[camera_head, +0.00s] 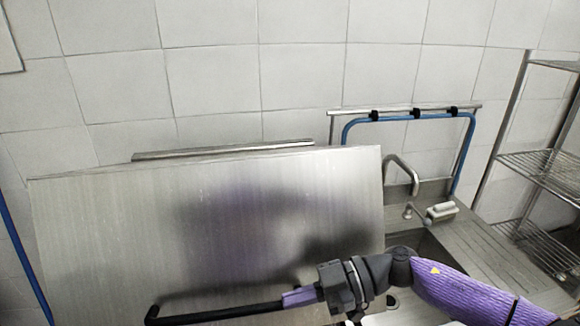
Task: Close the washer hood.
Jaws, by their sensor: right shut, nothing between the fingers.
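The washer hood (120,230) is a large brushed-steel panel that fills the lower left and middle of the head view. A black bar handle (215,313) runs along its lower part, with a bent left end. My right arm comes in from the lower right in front of the hood. My right gripper (290,299) is shut, with its purple fingers at the right end of the handle. Nothing shows between the fingers. I cannot tell whether they touch the handle. The hood's lower edge and the washer beneath are out of view. My left gripper is not in view.
A steel sink counter (490,245) with a faucet (401,170) stands right of the hood, partly behind my right arm. A blue hose (410,117) hangs on a rack behind it. Wire shelves (545,170) stand at the far right. A tiled wall closes the back.

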